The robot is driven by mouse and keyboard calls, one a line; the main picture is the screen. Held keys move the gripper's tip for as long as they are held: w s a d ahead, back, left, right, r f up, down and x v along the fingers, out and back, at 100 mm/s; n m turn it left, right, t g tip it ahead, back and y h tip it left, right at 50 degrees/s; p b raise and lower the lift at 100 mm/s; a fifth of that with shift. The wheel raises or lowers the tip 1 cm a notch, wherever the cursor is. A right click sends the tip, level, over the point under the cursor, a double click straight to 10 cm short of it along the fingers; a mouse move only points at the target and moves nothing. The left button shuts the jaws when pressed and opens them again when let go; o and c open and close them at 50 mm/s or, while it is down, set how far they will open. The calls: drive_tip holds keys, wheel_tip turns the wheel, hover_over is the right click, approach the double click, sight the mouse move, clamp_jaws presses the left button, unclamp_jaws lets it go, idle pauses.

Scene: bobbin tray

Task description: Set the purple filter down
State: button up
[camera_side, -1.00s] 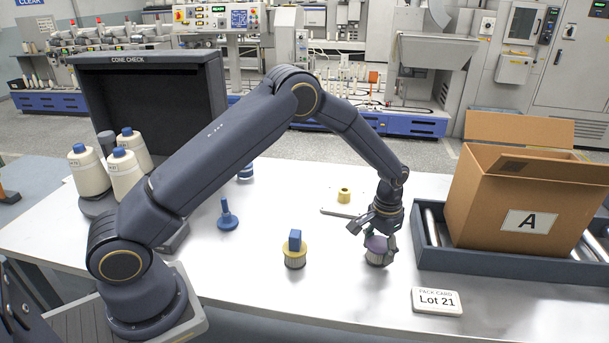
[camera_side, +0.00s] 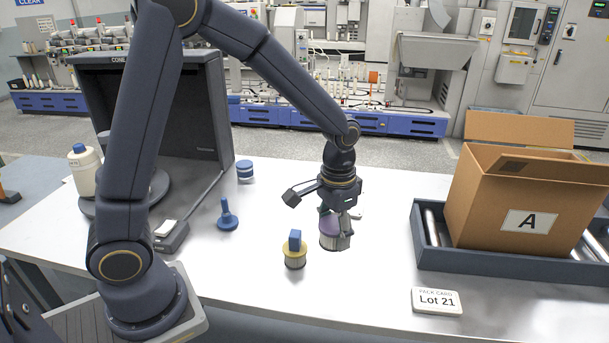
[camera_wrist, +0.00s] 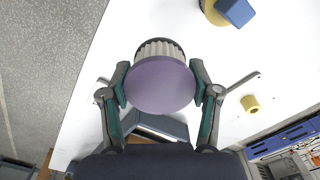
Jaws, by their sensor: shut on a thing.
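The purple filter (camera_side: 329,226) has a smooth purple cap and a pale pleated body. It stands roughly upright between the fingers of my gripper (camera_side: 336,214), right of the yellow filter with a blue block. In the wrist view the purple filter (camera_wrist: 160,86) shows its round cap, with pleats and a dark rim beyond it. The fingers of my gripper (camera_wrist: 160,72) are shut on its two sides. Its lower end shows in the side view, but I cannot tell clearly whether it touches the table or hangs above it.
A yellow filter with a blue block (camera_side: 295,255) stands close on the left. A blue peg-like part (camera_side: 228,219) is farther left. A cardboard box (camera_side: 490,210) sits in a dark tray (camera_side: 480,262) at right. A Lot 21 card (camera_side: 437,301) lies in front; the table between is clear.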

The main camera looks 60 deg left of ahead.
drive_tip(key=shift+s+m, duration=0.15)
drive_tip(key=shift+m, duration=0.25)
drive_tip(key=s+a+n, duration=0.2)
drive_tip(key=s+a, duration=0.3)
drive_tip(key=a, duration=0.8)
drive_tip(key=s+a+n, duration=0.2)
drive_tip(key=s+a, duration=0.3)
drive_tip(key=a, duration=0.9)
hover_over(265, 206)
drive_tip(key=f, duration=0.8)
drive_tip(key=shift+s+d+f, duration=0.2)
drive_tip(key=shift+s+f, duration=0.1)
drive_tip(key=shift+s, duration=0.1)
drive_tip(key=shift+w+a+f, duration=0.15)
drive_tip(key=shift+w+f, duration=0.15)
drive_tip(key=shift+f, duration=0.1)
drive_tip(key=shift+w+a+f, duration=0.1)
drive_tip(key=shift+f, duration=1.5)
drive_tip(key=shift+f, duration=0.15)
drive_tip(key=o, duration=1.2)
